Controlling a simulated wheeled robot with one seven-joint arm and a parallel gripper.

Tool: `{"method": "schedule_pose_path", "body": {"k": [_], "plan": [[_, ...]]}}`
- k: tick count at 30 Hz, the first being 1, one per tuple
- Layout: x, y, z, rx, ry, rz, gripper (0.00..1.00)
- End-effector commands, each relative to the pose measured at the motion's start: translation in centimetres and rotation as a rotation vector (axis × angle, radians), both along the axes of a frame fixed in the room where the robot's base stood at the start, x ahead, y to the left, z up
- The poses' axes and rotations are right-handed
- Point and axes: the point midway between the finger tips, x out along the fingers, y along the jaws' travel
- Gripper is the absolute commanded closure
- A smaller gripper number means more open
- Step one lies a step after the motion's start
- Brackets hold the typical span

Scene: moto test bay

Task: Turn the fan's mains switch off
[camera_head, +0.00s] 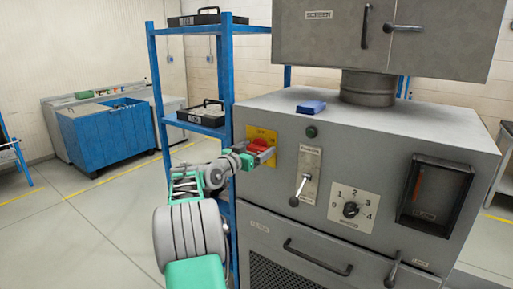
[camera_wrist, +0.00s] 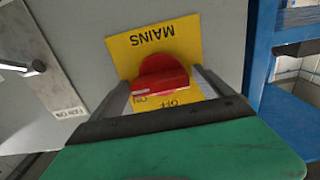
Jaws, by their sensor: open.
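The mains switch is a red rotary handle (camera_wrist: 160,76) on a yellow plate (camera_wrist: 180,40) marked MAINS, ON and OFF, upside down in the wrist view. The handle lies nearly level there, its left end near the ON mark. In the head view the red switch (camera_head: 258,145) is at the cabinet front's upper left. My gripper (camera_wrist: 161,84) is open at the handle, one finger near each end; it also shows in the head view (camera_head: 264,156). I cannot tell whether the fingers touch the handle. My gripper hides part of the plate's lower area.
A blue object (camera_head: 311,107) lies on top. A blue shelf rack (camera_head: 226,75) stands close at the left.

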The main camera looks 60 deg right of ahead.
Motion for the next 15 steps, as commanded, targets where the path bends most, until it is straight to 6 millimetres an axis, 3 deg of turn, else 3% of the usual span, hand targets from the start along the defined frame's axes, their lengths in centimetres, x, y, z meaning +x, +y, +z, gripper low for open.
{"method": "schedule_pose_path", "body": {"k": [4,15], "plan": [[0.03,0.05,-0.05,0.000,0.000,0.001,0.12],[0.04,0.07,-0.06,0.001,0.000,0.001,0.42]]}}
